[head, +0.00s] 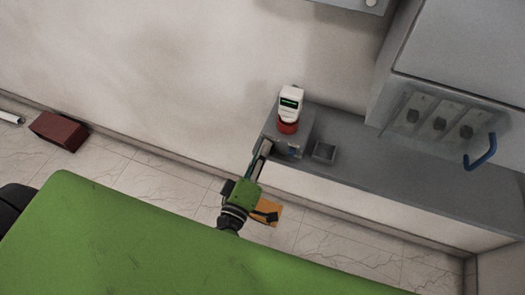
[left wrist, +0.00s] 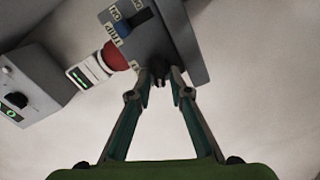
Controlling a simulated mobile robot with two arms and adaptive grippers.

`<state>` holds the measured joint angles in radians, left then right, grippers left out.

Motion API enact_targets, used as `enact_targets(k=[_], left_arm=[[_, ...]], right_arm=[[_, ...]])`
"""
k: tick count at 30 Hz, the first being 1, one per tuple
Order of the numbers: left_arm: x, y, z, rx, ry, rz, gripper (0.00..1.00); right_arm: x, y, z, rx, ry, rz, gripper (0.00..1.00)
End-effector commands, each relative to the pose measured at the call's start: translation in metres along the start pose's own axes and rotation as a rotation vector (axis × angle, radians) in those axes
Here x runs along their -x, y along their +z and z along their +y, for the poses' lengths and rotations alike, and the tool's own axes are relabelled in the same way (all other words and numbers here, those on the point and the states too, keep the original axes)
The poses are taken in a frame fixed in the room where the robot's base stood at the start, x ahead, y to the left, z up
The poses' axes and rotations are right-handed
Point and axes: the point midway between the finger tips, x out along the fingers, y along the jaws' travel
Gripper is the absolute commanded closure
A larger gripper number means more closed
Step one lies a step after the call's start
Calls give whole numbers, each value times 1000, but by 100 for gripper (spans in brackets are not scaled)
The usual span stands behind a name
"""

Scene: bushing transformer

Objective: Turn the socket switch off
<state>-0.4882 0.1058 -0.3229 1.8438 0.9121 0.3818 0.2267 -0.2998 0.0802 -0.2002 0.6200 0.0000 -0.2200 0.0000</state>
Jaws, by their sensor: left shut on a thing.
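The socket box (head: 297,131) is a grey block at the left end of the grey ledge. My left gripper (head: 265,146) reaches the box's near left side. In the left wrist view its fingertips (left wrist: 164,76) are shut on a small dark knob (left wrist: 158,80) at the box's edge. My right gripper is not in view.
A small open grey tray (head: 324,152) sits right of the box. A grey cabinet with several dark knobs (head: 439,123) and a blue handle (head: 481,152) stands at the right. A dark red box (head: 58,131) lies on the floor at the left. The floor near the wall is mostly clear.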

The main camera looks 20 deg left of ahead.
Motion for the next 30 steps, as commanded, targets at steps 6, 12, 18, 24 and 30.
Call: enact_targets(k=[6, 12, 18, 24, 30], left_arm=[[0, 1, -3, 180, 0, 0, 100], [0, 1, -4, 305, 0, 0, 100], [0, 1, -5, 383, -1, 0, 100], [0, 1, -5, 416, -1, 0, 100], [0, 1, -5, 423, -1, 0, 100]], right_arm=[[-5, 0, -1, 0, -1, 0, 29], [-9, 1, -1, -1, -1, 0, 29], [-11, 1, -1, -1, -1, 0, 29], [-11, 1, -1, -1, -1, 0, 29], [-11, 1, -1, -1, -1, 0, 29]])
